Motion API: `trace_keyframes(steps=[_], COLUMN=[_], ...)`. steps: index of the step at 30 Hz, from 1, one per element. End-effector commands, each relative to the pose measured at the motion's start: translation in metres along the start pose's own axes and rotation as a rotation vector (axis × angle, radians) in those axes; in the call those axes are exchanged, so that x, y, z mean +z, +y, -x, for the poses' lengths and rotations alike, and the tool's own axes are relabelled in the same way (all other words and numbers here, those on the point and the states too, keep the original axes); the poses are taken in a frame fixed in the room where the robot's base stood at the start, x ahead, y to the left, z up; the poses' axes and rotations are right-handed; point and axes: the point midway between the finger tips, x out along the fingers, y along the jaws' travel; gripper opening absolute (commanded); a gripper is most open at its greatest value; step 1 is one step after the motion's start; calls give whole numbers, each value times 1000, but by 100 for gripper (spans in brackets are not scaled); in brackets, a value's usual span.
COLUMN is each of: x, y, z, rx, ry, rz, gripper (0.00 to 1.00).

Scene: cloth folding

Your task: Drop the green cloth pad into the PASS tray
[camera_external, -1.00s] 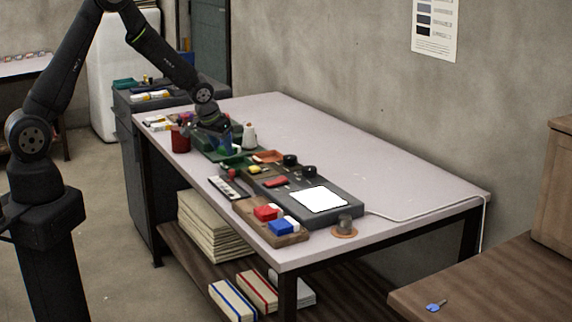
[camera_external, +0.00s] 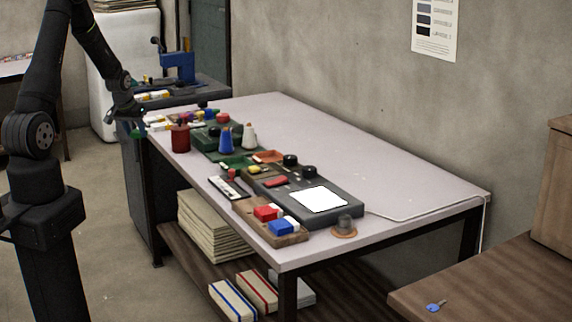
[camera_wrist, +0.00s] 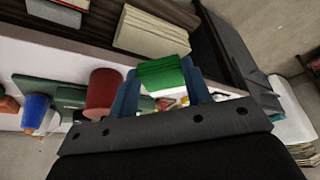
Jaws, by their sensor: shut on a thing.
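My gripper (camera_external: 136,122) is at the far left end of the table, over or just beside its edge. In the wrist view my gripper (camera_wrist: 164,88) is shut on the green cloth pad (camera_wrist: 162,73), which sticks out between the fingertips. In the external view only a small bit of green shows at the fingertips. No PASS label is readable.
A red pot (camera_external: 180,139), a blue cone (camera_external: 225,141) and a white cone (camera_external: 249,136) stand between my gripper and the trays. A dark console (camera_external: 340,208) sits farther right. The back of the table (camera_external: 380,160) is clear.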

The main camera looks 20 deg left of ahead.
Motion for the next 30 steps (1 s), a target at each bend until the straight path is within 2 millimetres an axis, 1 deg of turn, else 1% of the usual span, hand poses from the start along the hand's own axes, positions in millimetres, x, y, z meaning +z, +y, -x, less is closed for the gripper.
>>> trace_keyframes(steps=[1, 3, 16, 19, 23, 26, 29, 30], x=[-5, -8, -9, -13, -25, -40, -55, -62], y=[-2, -4, -4, -4, -6, -5, 2, 9], z=[4, 6, 7, 10, 24, 41, 61, 69], rx=[0, 0, 0, 2, 14, 34, 67, 85], ry=[0, -1, -2, -2, -3, -5, -5, -4], rz=[4, 5, 4, -5, -48, -104, -179, -216], gripper=[19, 19, 19, 19, 19, 19, 19, 19])
